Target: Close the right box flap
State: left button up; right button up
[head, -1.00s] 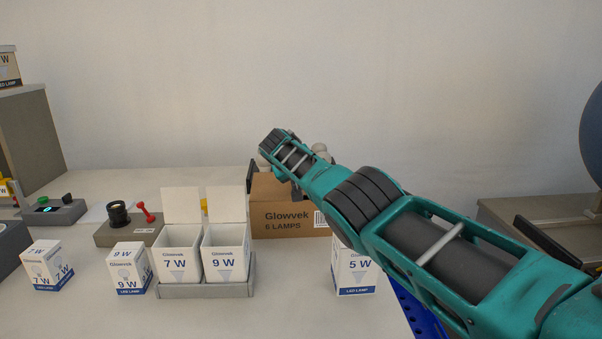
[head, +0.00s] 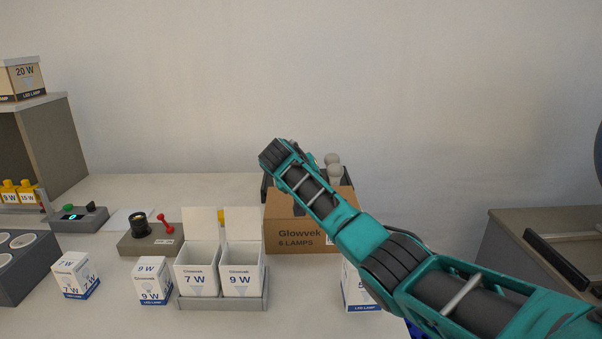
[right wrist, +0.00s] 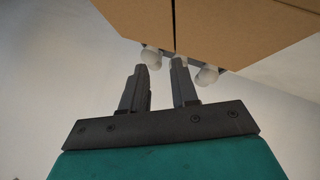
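The brown Glowvek 6 LAMPS carton (head: 312,241) stands on the table, with round white bulbs (head: 334,171) showing at its top. My right arm crosses in front of it and hides much of its top and flaps. In the right wrist view, two brown cardboard panels (right wrist: 235,25) meet at a dark seam, with pale bulbs beside the fingertips. My right gripper (right wrist: 165,65) has its fingers apart with nothing visible between them. Contact with the cardboard cannot be told. In the head view its fingers are hidden. My left gripper is not in view.
White 7 W (head: 196,271) and 9 W (head: 241,271) boxes with raised lids stand in a grey tray (head: 222,304). A 5 W box (head: 362,291) is partly behind my arm. A tester with a red lever (head: 164,222) stands at left. The right-hand cabinet (head: 510,232) is beyond a gap.

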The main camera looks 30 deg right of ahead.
jog(key=v, duration=0.5)
jog(key=shift+w, duration=0.1)
dwell(0.3)
